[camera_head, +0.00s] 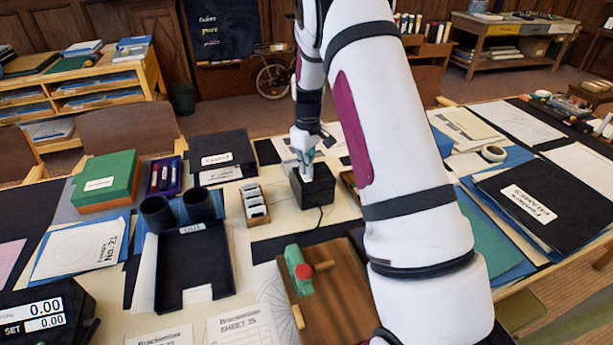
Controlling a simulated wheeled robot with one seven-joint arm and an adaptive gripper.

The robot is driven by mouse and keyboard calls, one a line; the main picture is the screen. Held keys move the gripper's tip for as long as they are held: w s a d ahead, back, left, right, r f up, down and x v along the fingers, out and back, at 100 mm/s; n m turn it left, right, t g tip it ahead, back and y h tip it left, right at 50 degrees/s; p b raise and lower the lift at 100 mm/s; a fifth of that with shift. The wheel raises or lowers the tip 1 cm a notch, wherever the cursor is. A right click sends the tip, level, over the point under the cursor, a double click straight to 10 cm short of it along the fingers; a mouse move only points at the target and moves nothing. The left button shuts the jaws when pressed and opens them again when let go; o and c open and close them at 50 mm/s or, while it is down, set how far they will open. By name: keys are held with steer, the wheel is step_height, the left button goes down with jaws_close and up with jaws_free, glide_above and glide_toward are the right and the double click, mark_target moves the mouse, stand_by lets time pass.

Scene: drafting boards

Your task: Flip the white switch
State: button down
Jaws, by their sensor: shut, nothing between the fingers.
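My gripper (306,161) reaches down from my white arm to a small black box (318,192) on the table. Its fingers look closed and empty. The fingertips are at or just above the top of the box; I cannot tell whether they touch it. A dark cord runs from the front of the box onto the table. I cannot make out a white switch clearly; the gripper hides part of the box's top.
A wooden tray with white pieces (255,204) stands left of the box. A black tray (192,268), black cups and a green box (106,181) are further left. A wooden board with a green clamp (298,269) lies in front. My arm hides the table's middle right.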

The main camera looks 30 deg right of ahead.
steer(key=shift+f+b, duration=0.35)
steer(key=shift+f, duration=0.55)
stand_by(0.4)
steer(key=shift+r, duration=0.1)
steer(key=shift+r+p, duration=0.95)
steer(key=shift+r, duration=2.5)
steer(key=shift+a+r, duration=0.1)
steer(key=shift+r, duration=0.05)
steer(key=s+a+r+m+t, duration=0.1)
steer(key=s+a+r, duration=0.4)
steer(key=s+r, duration=0.3)
steer(key=s+a+r+m+t, duration=0.1)
steer(key=s+a+r, duration=0.45)
steer(key=r, duration=0.45)
steer(key=s+a+r+m+t, duration=0.1)
steer(key=s+a, duration=0.1)
steer(key=s, duration=0.9)
steer(key=s+a+t, duration=0.1)
steer(key=s+a, duration=0.2)
steer(key=s, duration=0.7)
steer(key=shift+s+a+r+m, duration=0.35)
steer(key=shift+r+m, duration=0.05)
